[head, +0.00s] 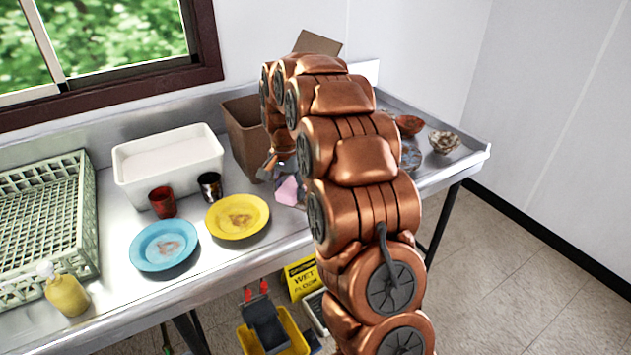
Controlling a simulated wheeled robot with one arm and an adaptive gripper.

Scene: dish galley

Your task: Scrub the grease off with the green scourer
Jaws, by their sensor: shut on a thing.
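My gripper (279,176) is partly hidden by my copper arm, low over the metal counter to the right of the yellow plate. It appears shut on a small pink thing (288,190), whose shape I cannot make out. I see no green scourer. The yellow plate (225,226) has a brown greasy stain at its middle. The blue plate (148,252), to its left, has a similar brown stain. My gripper is apart from both plates.
A dark red cup (162,203) and a black patterned cup (210,186) stand before a white tub (135,168). A green rack (88,205), a yellow bottle (68,297), a brown bin (236,140) and bowls (444,141) share the counter (215,262). A yellow wet-floor sign (301,280) is below.

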